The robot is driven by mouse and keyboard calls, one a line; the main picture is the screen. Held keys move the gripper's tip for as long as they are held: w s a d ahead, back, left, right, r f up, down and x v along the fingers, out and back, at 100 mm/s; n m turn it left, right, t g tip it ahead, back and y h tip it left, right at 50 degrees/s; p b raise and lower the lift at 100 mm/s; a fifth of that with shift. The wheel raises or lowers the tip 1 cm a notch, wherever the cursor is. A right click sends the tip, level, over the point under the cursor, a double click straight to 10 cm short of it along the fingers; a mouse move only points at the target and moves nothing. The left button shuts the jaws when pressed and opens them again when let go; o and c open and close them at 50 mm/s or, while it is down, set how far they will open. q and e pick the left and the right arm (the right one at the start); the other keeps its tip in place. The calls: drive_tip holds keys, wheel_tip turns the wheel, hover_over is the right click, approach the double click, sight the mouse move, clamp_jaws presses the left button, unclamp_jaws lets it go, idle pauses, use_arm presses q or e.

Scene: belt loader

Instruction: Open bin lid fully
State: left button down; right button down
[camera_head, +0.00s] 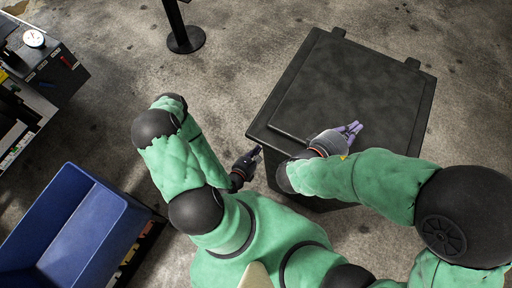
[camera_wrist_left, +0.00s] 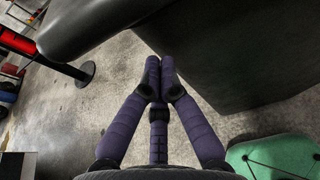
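The black bin (camera_head: 300,170) stands at the right of centre in the head view. Its dark lid (camera_head: 345,85) lies flat over the top and looks closed. My left gripper (camera_head: 257,149) is at the bin's near left corner, just beside the rim. In the left wrist view its purple fingers (camera_wrist_left: 160,68) are drawn together at the tips with nothing seen between them. The lid's overhanging rim (camera_wrist_left: 85,28) and the bin's side wall (camera_wrist_left: 240,50) are close ahead. My right gripper (camera_head: 356,129) is over the near part of the lid; whether it touches is unclear, and its finger opening is too small to judge.
A blue open container (camera_head: 75,225) is at the lower left. A black post base (camera_head: 186,40) stands on the floor behind. Concrete floor left of the bin is clear.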

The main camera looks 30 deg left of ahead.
sight(257, 141)
use_arm(q)
wheel_tip(257, 141, up, 3)
drive_tip(key=shift+r, duration=0.1)
drive_tip(key=shift+r, duration=0.1)
idle(0.4)
drive_tip(key=shift+g, duration=0.3)
drive_tip(key=shift+w+r, duration=0.1)
drive_tip(key=shift+r, duration=2.15)
use_arm(e)
drive_tip(key=c, duration=1)
unclamp_jaws()
drive_tip(key=shift+c, duration=0.2)
drive_tip(key=shift+s, duration=0.1)
